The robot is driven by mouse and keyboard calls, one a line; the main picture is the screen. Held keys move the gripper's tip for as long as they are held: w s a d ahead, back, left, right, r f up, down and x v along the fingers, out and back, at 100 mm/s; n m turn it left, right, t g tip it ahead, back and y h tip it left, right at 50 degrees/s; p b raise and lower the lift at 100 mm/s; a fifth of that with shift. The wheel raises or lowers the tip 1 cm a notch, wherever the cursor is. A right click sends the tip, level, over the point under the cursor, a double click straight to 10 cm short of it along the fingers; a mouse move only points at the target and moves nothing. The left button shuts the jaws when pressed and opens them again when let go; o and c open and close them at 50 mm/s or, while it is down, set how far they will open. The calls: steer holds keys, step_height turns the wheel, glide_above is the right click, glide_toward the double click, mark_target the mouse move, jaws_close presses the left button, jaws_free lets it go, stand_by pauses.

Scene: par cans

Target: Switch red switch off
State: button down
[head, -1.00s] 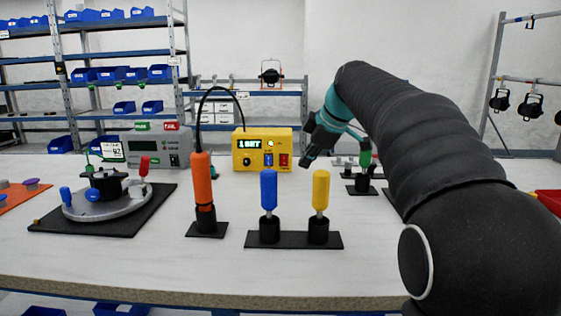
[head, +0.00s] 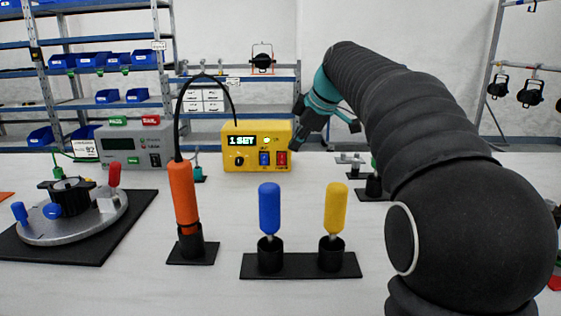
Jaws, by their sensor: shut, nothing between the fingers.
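The red switch (head: 282,158) is a small rocker on the lower right of the front of a yellow box (head: 232,156). A blue switch (head: 264,158) sits just left of it. The box also has a black knob (head: 239,161) and a lit display (head: 242,140) that seems to read "1 SET". My gripper (head: 297,143) is shut and empty. Its dark tip is just right of the box and a little above the red switch in the picture; I cannot tell whether it touches the box.
An orange tool (head: 184,198) stands upright in a holder, cabled to the box. Blue (head: 269,208) and yellow (head: 335,208) handled tools stand in front. A grey tester (head: 130,148) and a round fixture (head: 75,220) are at left.

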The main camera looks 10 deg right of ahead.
mark_target(282, 159)
steer(key=x, duration=1)
steer(key=shift+w+f, duration=0.1)
steer(key=shift+f, duration=0.1)
steer(key=shift+w+d, duration=0.25)
steer(key=shift+w, duration=0.85)
steer(key=shift+w+d+f+p, duration=0.15)
steer(key=shift+w+p, duration=0.25)
steer(key=shift+w, duration=0.3)
steer(key=b, duration=0.2)
steer(key=shift+w+f+t+b, duration=0.2)
steer(key=shift+f+t+b, duration=0.1)
steer(key=shift+f+b, duration=0.1)
steer(key=shift+r, duration=0.35)
steer(key=shift+r+p, duration=0.2)
steer(key=shift+p, duration=0.15)
